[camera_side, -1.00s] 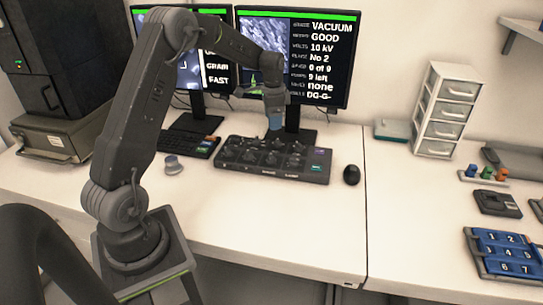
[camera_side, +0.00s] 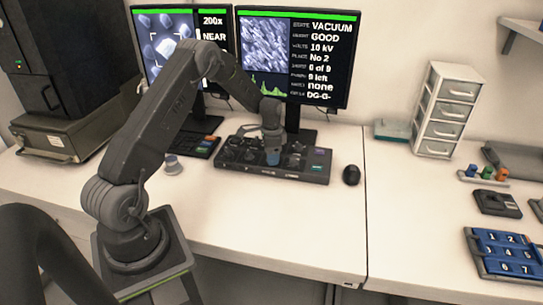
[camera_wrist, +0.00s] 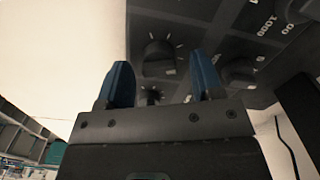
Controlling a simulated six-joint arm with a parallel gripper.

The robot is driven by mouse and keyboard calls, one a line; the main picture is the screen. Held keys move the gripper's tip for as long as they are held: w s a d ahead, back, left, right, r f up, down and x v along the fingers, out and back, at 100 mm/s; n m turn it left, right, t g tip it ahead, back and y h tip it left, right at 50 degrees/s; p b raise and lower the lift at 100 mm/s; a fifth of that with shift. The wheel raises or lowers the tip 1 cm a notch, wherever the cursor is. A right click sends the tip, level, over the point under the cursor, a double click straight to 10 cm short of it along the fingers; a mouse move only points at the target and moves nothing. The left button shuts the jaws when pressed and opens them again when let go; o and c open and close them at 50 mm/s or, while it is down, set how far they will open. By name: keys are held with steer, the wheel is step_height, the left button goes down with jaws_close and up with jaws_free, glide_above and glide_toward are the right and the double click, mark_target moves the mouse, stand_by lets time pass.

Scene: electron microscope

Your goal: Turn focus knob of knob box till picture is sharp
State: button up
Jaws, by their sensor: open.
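The dark knob box (camera_side: 304,174) lies on the white desk in front of the monitors in the side view, with several dark knobs on its top. My gripper (camera_side: 272,158) points down at the box's front middle. In the wrist view my gripper (camera_wrist: 162,82) is open, its two blue fingertips apart with nothing between them touching. A dark round knob (camera_wrist: 158,58) shows beyond the gap between the fingertips, and a smaller one lies nearer. I cannot read which is the focus knob. The right monitor (camera_side: 297,55) shows a grainy, textured picture with VACUUM and GOOD beside it.
The left monitor (camera_side: 180,60) shows 200x and NEAR. A small grey round object (camera_side: 173,166) stands at the left. A white drawer tower (camera_side: 447,110) stands back right. The front desk is clear.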

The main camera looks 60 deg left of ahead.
steer(key=shift+f, duration=0.4)
steer(key=c, duration=0.9)
steer(key=shift+n, duration=1.4)
steer(key=o, duration=0.9)
step_height(320, 180, up, 14)
steer(key=shift+f, duration=0.1)
